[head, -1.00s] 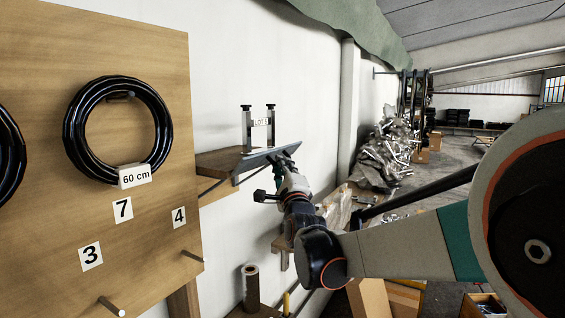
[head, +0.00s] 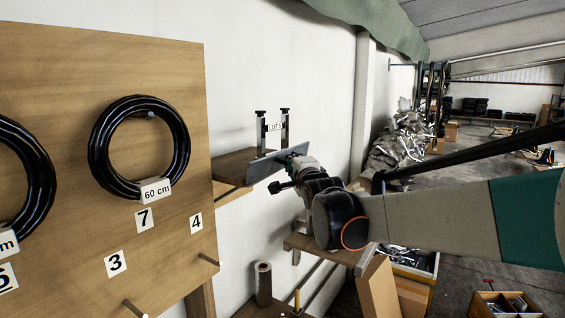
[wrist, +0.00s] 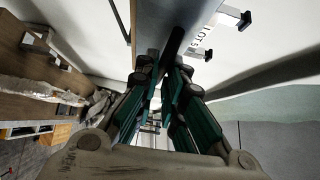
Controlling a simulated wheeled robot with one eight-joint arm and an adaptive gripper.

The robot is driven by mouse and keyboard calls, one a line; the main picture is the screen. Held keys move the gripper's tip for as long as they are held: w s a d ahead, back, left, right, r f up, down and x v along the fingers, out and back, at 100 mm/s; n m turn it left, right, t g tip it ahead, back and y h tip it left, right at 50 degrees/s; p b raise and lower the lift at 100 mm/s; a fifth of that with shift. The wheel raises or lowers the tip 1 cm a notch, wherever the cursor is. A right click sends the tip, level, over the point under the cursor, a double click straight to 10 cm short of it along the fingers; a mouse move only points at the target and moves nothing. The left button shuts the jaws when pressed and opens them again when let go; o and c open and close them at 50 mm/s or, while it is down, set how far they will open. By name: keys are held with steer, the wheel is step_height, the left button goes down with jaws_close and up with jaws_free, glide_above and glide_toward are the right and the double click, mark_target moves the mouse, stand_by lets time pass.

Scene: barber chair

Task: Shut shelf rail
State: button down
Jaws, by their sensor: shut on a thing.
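The shelf rail (head: 262,167) is a long grey plate along the front edge of the small wooden wall shelf (head: 232,168). In the head view it stands steeply, close to upright. My gripper (head: 291,154) is at the rail's right part, shut on it; the fingertips are small and partly hidden there. In the wrist view the grey rail (wrist: 160,22) fills the top centre, and my teal-and-grey fingers (wrist: 165,62) come together at its edge.
Two upright posts with a "LOT 5" label (head: 274,127) stand on the shelf against the white wall. A pegboard with black hose coils (head: 139,147) is at left.

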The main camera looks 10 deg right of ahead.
steer(key=shift+w+a+r+n+g+p, duration=0.2)
steer(key=shift+r+n+g+p, duration=0.1)
steer(key=shift+n+g+p, duration=0.25)
steer(key=shift+w+a+r+n+g+p, duration=0.2)
steer(key=shift+r+n+g+p, duration=0.15)
steer(key=shift+p, duration=0.4)
steer(key=c, duration=1.7)
jaws_free()
steer(key=shift+a, duration=0.1)
steer(key=shift+s, duration=0.15)
